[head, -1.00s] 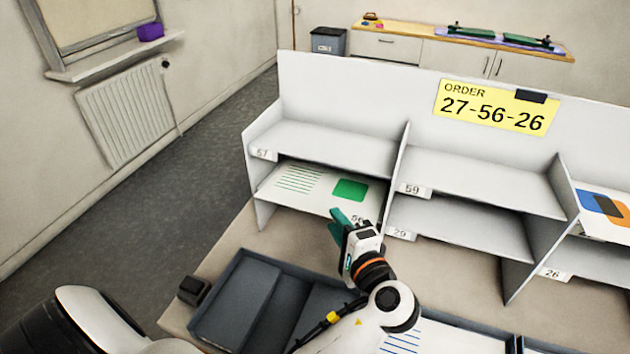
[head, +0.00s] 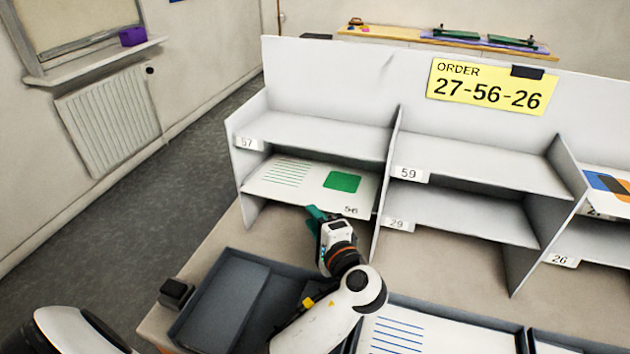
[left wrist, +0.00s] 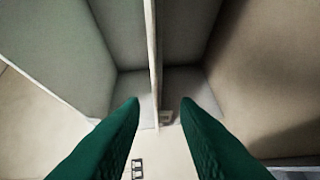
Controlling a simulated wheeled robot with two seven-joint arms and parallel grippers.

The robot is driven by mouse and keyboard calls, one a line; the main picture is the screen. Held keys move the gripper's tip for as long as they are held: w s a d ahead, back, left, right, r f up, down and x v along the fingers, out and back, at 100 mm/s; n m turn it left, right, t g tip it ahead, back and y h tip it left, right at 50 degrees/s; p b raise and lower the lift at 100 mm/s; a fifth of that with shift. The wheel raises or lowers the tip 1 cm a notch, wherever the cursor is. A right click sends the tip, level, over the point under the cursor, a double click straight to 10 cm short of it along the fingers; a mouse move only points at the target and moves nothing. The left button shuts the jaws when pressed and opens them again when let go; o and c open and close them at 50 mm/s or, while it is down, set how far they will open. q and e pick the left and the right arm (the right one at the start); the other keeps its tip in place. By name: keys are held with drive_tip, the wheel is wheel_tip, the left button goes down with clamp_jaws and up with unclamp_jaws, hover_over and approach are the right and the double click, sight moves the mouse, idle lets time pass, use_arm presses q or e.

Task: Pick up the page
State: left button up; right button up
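A white page (head: 300,185) with green lines, a green block and the number 56 lies in the lower left compartment of the white shelf rack (head: 330,65). My left gripper (head: 314,213), with green fingers, is at the page's front edge in the head view. In the left wrist view the fingers (left wrist: 161,104) are spread apart, with nothing clearly held between them. A pale surface with dark digits, apparently the page (left wrist: 165,150), shows below and between them. Whether the fingers touch the page I cannot tell. My right gripper is not in view.
A yellow order card (head: 490,88) reads 27-56-26. A dark grey tray (head: 225,310) stands in front of the rack. A page with blue lines (head: 400,335) lies at the bottom. Another page with blue and orange shapes (head: 608,187) is in a right compartment. Compartments 59 and 29 look empty.

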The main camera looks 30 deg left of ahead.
sight(301, 203)
use_arm(q)
drive_tip(key=x, duration=0.2)
drive_tip(key=p+x, duration=0.1)
drive_tip(key=x, duration=0.2)
drive_tip(key=shift+a+r, duration=0.25)
drive_tip(key=shift+a, duration=0.2)
drive_tip(key=shift+w+a+f, duration=0.1)
drive_tip(key=shift+w+a, duration=0.1)
drive_tip(key=shift+c, duration=0.3)
clamp_jaws()
